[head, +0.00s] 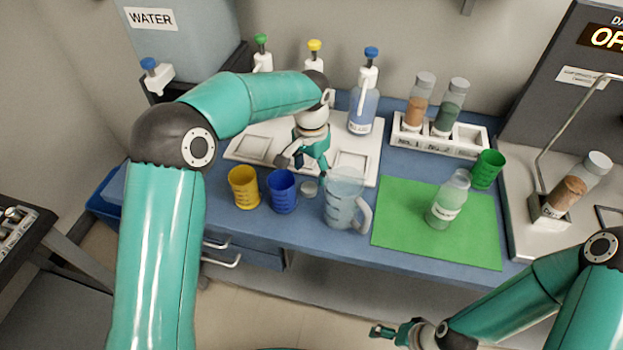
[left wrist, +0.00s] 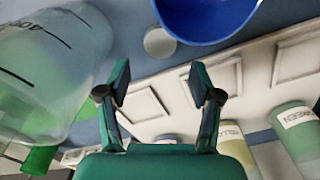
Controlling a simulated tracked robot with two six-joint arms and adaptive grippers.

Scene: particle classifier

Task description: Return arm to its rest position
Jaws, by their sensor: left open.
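My left gripper (head: 303,170) is open and empty. It hangs over the front edge of the white tray (head: 357,165), above and behind the blue cup (head: 281,192) and the clear measuring jug (head: 344,203). In the left wrist view its two fingers (left wrist: 160,76) are spread apart, with nothing between them. The blue cup (left wrist: 207,14) and the jug (left wrist: 48,75) also show there. My right gripper (head: 396,333) is low at the bottom of the head view, in front of the bench. Its finger opening is too small to read.
A yellow cup (head: 243,188) stands left of the blue one. Bottles, including a blue one (head: 363,105), stand behind the tray. A vial rack (head: 408,136) is at the back right. A green mat (head: 400,225) carries a clear bottle (head: 448,201); a green cup (head: 487,169) is nearby.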

